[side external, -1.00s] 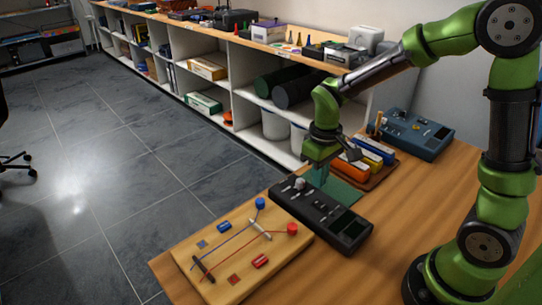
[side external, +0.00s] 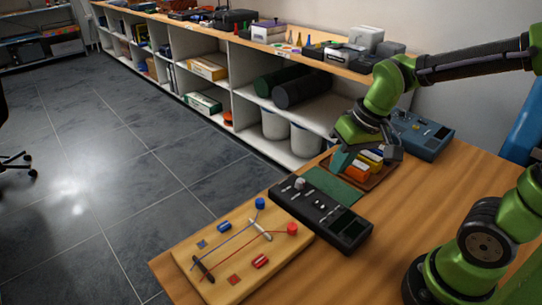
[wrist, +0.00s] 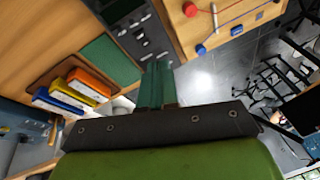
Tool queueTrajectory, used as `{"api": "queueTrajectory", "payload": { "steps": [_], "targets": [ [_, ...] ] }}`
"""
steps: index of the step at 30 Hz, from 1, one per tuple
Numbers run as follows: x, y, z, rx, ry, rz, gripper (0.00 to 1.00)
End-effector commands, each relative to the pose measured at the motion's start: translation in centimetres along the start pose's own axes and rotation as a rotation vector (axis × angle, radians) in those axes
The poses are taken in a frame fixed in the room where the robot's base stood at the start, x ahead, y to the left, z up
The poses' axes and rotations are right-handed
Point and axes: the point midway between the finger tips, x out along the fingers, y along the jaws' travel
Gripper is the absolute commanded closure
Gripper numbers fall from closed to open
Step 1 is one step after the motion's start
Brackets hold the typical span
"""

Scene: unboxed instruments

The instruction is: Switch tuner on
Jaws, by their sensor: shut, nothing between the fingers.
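A black box-shaped device (side external: 320,214) with a pale knob (side external: 300,184), small controls and a dark display lies on the wooden table; it may be the tuner. In the wrist view, the black device (wrist: 143,40) is partly visible above my fingers. A blue device (side external: 421,135) with a small display stands at the back right; I cannot tell for sure which one is called the tuner. My gripper (side external: 341,162) is shut and empty, with teal fingers, above the tray's left end, behind the black device and apart from it. The shut fingers also show in the wrist view (wrist: 156,85).
A green mat (side external: 332,187) lies behind the black device. A wooden board (side external: 205,281) with coloured pegs and cords sits at front left. Bare table lies to the right.

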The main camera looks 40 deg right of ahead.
Motion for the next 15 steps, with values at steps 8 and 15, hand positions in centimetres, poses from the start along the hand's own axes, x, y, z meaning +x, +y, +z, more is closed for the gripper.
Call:
{"api": "queueTrajectory", "payload": {
  "steps": [8, 15],
  "targets": [
    [-5.6, -0.6, 2.8, 0.069, 0.230, -0.137, 1.00],
    [-7.2, -0.7, 3.1, 0.059, 0.296, -0.165, 1.00]
  ]
}}
